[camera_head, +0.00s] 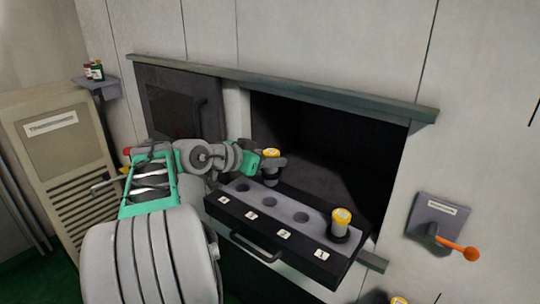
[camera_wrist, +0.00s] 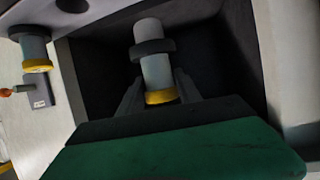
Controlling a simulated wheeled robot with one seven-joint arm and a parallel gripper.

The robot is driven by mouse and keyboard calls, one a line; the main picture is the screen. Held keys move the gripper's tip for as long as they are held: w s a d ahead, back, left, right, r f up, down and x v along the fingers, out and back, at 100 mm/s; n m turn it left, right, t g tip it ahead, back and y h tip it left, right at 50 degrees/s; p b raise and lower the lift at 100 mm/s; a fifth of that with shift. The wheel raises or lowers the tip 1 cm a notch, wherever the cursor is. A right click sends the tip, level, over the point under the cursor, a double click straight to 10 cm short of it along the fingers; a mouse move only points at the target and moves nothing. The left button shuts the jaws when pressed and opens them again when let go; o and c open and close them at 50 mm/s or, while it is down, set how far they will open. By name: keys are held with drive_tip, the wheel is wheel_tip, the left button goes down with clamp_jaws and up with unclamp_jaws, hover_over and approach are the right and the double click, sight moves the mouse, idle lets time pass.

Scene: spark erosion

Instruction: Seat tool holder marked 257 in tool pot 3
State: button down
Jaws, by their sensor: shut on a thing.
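A grey tool holder with a yellow top (camera_head: 271,153) is held by my gripper (camera_head: 262,163), upright or nearly so, over or just behind the back edge of the tool-pot drawer (camera_head: 235,222). It shows between my fingers in the wrist view (camera_wrist: 155,68); its number cannot be read. Several pots are empty, one near the middle (camera_head: 270,202). A second yellow-topped holder (camera_head: 341,217) stands in the rightmost pot; it also shows in the wrist view (camera_wrist: 33,48).
The drawer sticks out of a dark cabinet opening (camera_head: 320,130) with a grey frame. A wall plate with an orange-knobbed lever (camera_head: 455,247) is at right. Another yellow top (camera_head: 398,300) shows at the bottom edge. Small bottles (camera_head: 95,70) stand on a shelf at left.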

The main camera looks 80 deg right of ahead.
sight(270, 183)
wheel_tip(270, 183, down, 8)
drive_tip(key=b, duration=0.6)
drive_tip(key=shift+f+b, duration=0.2)
drive_tip(key=shift+b, duration=0.2)
drive_tip(key=shift+f+b, duration=0.5)
drive_tip(key=c, duration=0.7)
unclamp_jaws()
drive_tip(key=shift+c, duration=0.2)
drive_tip(key=shift+f, duration=0.1)
drive_tip(key=b+v, duration=0.1)
drive_tip(key=v, duration=0.6)
drive_tip(key=shift+w+a, duration=0.2)
drive_tip(key=shift+a, duration=0.1)
drive_tip(key=shift+a+r, duration=0.1)
drive_tip(key=shift+r, duration=0.4)
wheel_tip(270, 183, up, 6)
drive_tip(key=p, duration=0.5)
drive_tip(key=shift+r, duration=0.15)
